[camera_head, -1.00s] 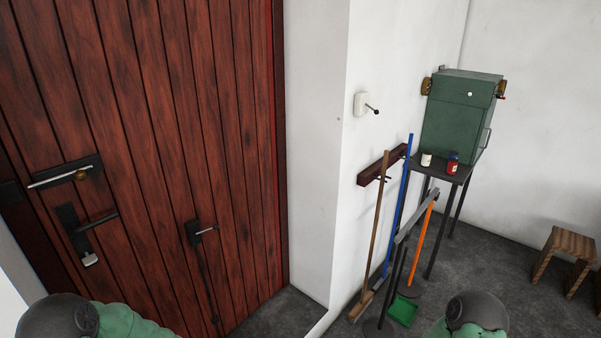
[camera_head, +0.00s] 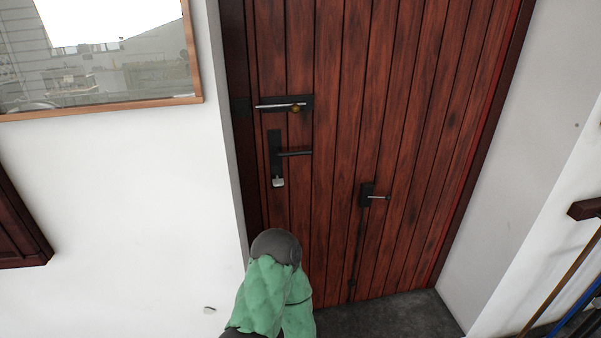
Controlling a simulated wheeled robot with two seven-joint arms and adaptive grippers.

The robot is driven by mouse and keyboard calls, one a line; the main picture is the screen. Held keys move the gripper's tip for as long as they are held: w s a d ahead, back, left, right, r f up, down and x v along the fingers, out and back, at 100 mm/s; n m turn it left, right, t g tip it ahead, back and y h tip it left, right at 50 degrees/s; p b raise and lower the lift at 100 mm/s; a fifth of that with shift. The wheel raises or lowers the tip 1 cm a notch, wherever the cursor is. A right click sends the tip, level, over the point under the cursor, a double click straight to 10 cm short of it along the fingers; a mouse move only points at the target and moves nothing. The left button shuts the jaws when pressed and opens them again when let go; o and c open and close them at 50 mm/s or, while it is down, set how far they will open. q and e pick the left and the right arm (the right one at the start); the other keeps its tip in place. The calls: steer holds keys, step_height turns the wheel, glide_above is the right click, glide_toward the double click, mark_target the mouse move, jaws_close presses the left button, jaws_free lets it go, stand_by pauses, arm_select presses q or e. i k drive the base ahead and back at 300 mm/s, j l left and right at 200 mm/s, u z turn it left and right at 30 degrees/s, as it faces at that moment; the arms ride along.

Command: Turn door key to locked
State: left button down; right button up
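The door (camera_head: 335,150) is red-brown planked wood and appears closed in its frame. A light key (camera_head: 278,182) shows at the bottom of the black lock plate (camera_head: 275,150), below the dark lever handle (camera_head: 295,153). How far the key is turned is too small to tell. Above it is a black slide bolt (camera_head: 285,105) with a silver bar and a brass knob. One of my arms, in a green padded sleeve, comes up from the bottom middle, below the key and apart from it. Neither gripper can be seen.
A wood-framed window (camera_head: 110,60) is at upper left. Tool handles (camera_head: 560,290) lean at the lower right. Grey floor (camera_head: 400,318) in front of the door is clear.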

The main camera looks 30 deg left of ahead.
mark_target(278, 182)
steer(key=u, duration=1.3)
steer(key=i+l, duration=0.2)
steer(key=l, duration=0.15)
steer(key=i+l+u, duration=0.15)
steer(key=l, duration=0.25)
steer(key=i+l, duration=0.2)
steer(key=l, duration=0.2)
steer(key=i+l+u, duration=0.15)
steer(key=l, duration=0.25)
